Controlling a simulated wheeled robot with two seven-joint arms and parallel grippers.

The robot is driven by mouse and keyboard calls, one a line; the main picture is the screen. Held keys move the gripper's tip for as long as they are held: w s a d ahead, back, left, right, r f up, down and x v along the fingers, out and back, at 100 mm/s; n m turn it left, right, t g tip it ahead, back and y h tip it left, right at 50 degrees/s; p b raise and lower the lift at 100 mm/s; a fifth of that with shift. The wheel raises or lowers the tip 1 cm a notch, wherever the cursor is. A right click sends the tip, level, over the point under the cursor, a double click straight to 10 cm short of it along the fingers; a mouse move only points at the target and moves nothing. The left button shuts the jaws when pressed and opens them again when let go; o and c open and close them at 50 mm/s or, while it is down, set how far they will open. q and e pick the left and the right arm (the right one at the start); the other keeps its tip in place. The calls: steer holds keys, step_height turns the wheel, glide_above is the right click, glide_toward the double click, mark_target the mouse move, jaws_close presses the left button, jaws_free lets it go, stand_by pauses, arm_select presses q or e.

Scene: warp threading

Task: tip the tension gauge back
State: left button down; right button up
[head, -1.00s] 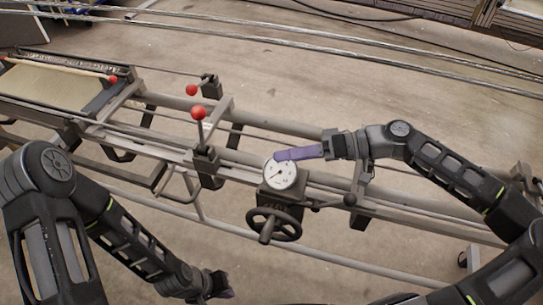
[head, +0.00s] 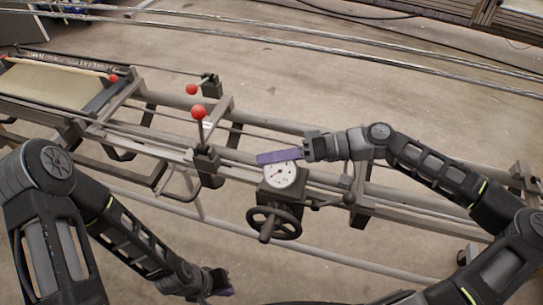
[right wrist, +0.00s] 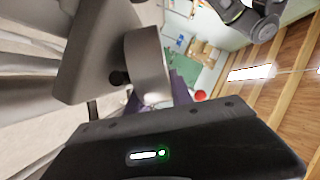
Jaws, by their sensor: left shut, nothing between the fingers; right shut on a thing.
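The tension gauge has a round white dial (head: 281,175) on a dark grey housing above a handwheel (head: 273,223). Its face points up toward the head camera. My right gripper (head: 278,157) has its purple fingers across the gauge's upper edge and is shut on the gauge. In the right wrist view the gauge's grey housing (right wrist: 108,50) and round rim (right wrist: 148,65) stand close before the gripper. The purple fingers are partly hidden there behind the gauge. My left gripper (head: 222,284) is shut and empty, low in the head view, apart from the gauge.
A lever with a red knob (head: 198,111) stands left of the gauge, and another red knob (head: 191,89) sits behind it. A small side handle (head: 335,201) is right of the gauge. Long metal rails (head: 400,205) run across the frame. Bare floor lies around it.

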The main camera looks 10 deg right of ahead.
jaws_close()
steer(key=shift+w+d+m, duration=0.15)
steer(key=shift+w+m, duration=0.1)
steer(key=shift+m, duration=0.35)
steer(key=o, duration=0.7)
jaws_free()
steer(key=shift+b+v, duration=0.3)
steer(key=shift+v, duration=3.6)
steer(key=shift+w+f, duration=0.1)
steer(key=shift+f, duration=0.05)
